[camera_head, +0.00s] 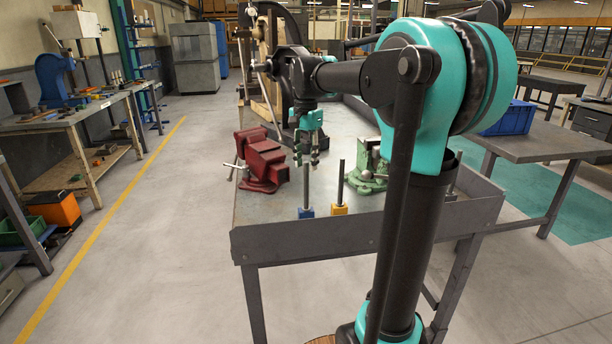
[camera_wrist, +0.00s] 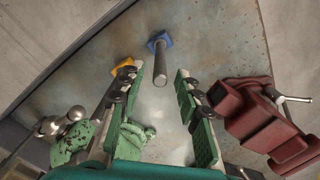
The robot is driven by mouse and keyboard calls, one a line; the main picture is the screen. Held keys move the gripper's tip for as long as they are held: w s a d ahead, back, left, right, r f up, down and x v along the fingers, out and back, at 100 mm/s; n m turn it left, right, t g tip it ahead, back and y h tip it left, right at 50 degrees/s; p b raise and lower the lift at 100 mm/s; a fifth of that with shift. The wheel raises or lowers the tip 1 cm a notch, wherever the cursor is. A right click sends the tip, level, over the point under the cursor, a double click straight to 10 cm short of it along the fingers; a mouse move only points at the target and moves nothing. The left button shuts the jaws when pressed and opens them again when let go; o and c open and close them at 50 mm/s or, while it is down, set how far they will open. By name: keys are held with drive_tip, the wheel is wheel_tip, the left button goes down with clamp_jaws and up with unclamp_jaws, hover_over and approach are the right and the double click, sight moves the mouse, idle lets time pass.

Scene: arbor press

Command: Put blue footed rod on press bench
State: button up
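The blue footed rod (camera_head: 307,187) stands upright near the front edge of the metal bench, with a dark shaft on a blue foot. In the wrist view the blue footed rod (camera_wrist: 161,64) shows between the fingertips, apart from both. My gripper (camera_head: 307,160) points down above the bench, behind the rod in the head view. In the wrist view my gripper (camera_wrist: 160,70) is open and empty. A yellow footed rod (camera_head: 340,190) stands just right of the blue one; its yellow foot (camera_wrist: 123,65) is partly behind the left finger. I cannot tell which surface is the press bench.
A red vise (camera_head: 262,160) stands left of my gripper and a green vise (camera_head: 370,170) right. A raised lip (camera_head: 370,225) edges the bench front. A workbench (camera_head: 62,122) with a blue machine (camera_head: 55,75) stands at left. The floor between is clear.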

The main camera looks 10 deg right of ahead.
drive_tip(key=shift+r, duration=2.55)
